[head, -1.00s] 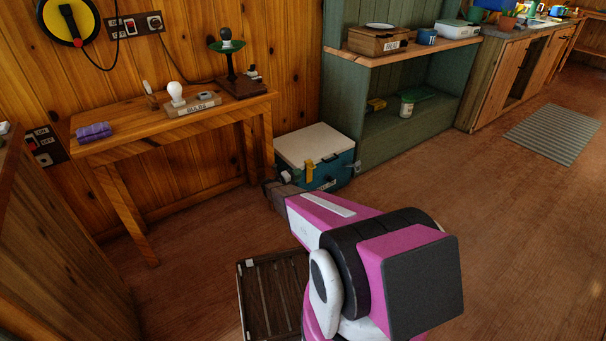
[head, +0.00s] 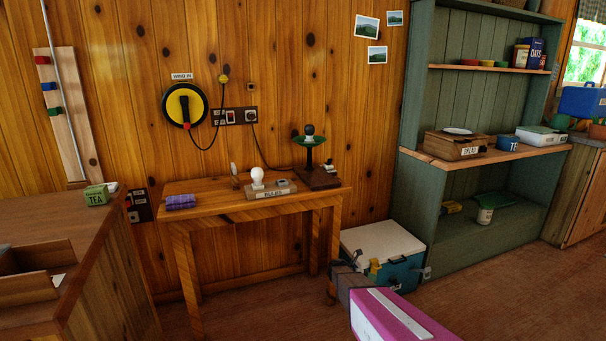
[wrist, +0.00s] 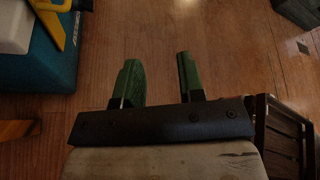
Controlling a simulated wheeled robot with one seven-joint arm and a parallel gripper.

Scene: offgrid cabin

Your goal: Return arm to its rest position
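My gripper (wrist: 158,75) shows in the wrist view with its two green fingers spread apart. Nothing is between them except the wooden floor beneath, so it is open and empty. In the head view my magenta and white arm (head: 392,318) enters at the bottom, right of centre. Its dark gripper end is in front of the cooler (head: 384,242), low over the floor. Whether the gripper touches the cooler cannot be told from the head view, but the wrist view shows the cooler apart, at upper left. Most of my arm is below the head picture.
A wooden table (head: 221,207) with a light bulb (head: 257,176) and purple cloth (head: 180,202) stands against the wall. A green shelf unit (head: 410,170) is at right, a wooden counter (head: 112,245) at left. A slatted dark crate (wrist: 279,137) lies beside my gripper. Floor at lower right is clear.

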